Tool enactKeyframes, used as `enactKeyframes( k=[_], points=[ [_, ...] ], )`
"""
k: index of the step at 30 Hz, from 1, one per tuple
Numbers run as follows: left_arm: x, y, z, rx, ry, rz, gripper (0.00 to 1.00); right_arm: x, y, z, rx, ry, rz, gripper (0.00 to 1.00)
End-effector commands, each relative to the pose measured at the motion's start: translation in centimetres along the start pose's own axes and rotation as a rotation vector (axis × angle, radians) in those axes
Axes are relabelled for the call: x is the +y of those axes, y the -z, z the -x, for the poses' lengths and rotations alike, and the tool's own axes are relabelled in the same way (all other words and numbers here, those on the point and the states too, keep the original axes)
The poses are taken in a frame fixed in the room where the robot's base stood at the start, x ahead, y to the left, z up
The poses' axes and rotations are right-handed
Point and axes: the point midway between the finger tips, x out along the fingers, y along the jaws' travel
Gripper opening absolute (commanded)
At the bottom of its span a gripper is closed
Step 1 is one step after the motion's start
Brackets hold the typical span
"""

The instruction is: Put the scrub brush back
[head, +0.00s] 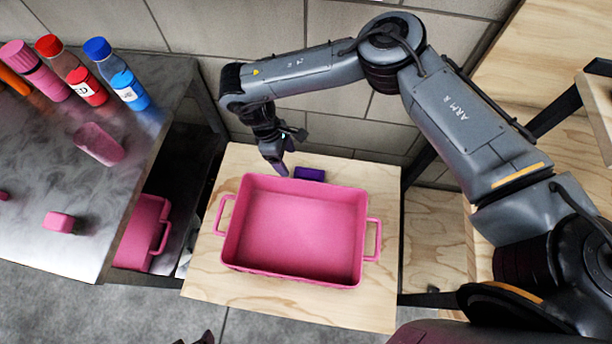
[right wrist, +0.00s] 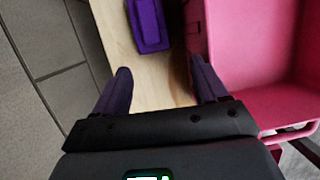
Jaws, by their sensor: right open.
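A small purple block-shaped thing (head: 310,174), which looks like the scrub brush, lies on the wooden table (head: 370,315) behind the pink tub (head: 300,235). It also shows at the top of the right wrist view (right wrist: 148,25), beyond the fingertips. My right gripper (head: 279,166) is over the table's back edge, just left of the purple thing. In the right wrist view, its purple fingers (right wrist: 163,82) are apart with bare wood between them. The right finger is close to the tub's wall (right wrist: 245,85). A dark tip at the head view's bottom edge may be my left gripper.
A metal table (head: 40,200) at left holds several bottles, a pink cup-like thing (head: 98,144) and a small pink block (head: 59,222). A tiled wall (head: 250,30) stands close behind. The table's front is bare.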

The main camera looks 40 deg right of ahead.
Motion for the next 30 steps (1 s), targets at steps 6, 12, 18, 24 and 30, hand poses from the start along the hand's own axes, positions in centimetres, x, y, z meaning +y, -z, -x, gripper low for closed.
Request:
enactKeyframes(
  k=[6,12,18,24,30],
  points=[
    [0.0,-0.1,-0.4,0.000,0.000,0.000,0.69,0.3,-1.7,-1.5,-0.098,-0.064,-0.009,0.72],
    [0.1,-0.5,-1.6,0.000,0.000,0.000,0.69,0.4,-2.0,-3.8,-0.107,-0.067,-0.009,0.72],
    [0.1,-0.9,-2.8,0.000,0.000,0.000,0.69,0.6,-2.3,-6.3,-0.106,-0.068,-0.007,0.72],
    [0.1,-1.0,-3.2,0.000,0.000,0.000,0.69,0.7,-2.5,-7.2,-0.104,-0.068,-0.008,0.72],
    [0.2,-1.5,-4.8,0.000,0.000,0.000,0.69,0.8,-2.9,-9.2,-0.104,-0.068,-0.007,0.72]
  ],
)
